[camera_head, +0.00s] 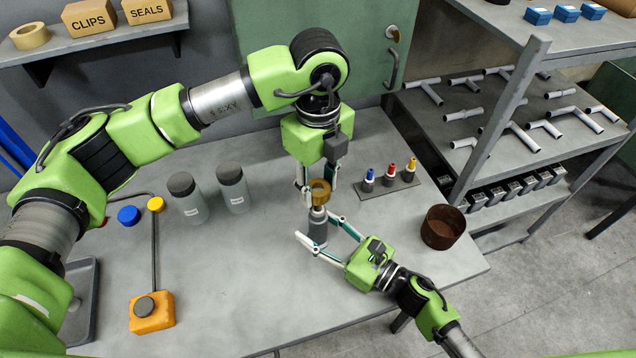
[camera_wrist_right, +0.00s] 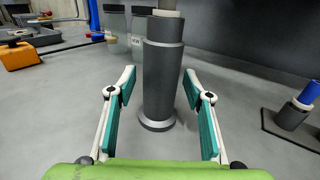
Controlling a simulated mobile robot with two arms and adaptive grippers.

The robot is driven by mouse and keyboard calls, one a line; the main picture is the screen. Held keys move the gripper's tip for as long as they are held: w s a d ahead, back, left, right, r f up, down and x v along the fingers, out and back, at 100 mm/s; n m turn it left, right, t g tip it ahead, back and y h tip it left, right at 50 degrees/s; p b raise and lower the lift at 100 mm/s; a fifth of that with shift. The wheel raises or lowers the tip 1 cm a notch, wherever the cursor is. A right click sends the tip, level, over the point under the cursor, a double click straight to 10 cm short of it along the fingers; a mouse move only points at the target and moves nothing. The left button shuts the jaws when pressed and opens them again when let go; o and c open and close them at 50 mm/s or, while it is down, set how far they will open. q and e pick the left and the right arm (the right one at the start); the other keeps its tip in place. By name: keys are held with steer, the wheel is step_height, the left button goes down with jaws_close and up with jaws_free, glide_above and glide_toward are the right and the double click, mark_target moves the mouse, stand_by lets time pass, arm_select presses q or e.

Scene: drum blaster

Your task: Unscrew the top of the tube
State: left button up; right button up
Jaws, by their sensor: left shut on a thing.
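The tube (camera_head: 317,232) is a dark grey cylinder standing upright on the grey workbench. It also shows in the right wrist view (camera_wrist_right: 160,90), with a pale neck above its collar. Its brown-gold ring-shaped top (camera_head: 320,190) is at the upper end in the head view. My left gripper (camera_head: 319,188) points down from above and is shut on this top. My right gripper (camera_head: 316,229) comes in low from the right and is open. In the right wrist view its fingers (camera_wrist_right: 158,78) stand either side of the tube, with visible gaps.
A rack of small blue, red and yellow-capped pieces (camera_head: 390,187) and a rusty brown bin (camera_head: 443,229) stand right of the tube. Two grey jars (camera_head: 233,190) stand left. An orange block (camera_head: 152,313) lies front left. The front middle bench is clear.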

steer(key=v, duration=1.2)
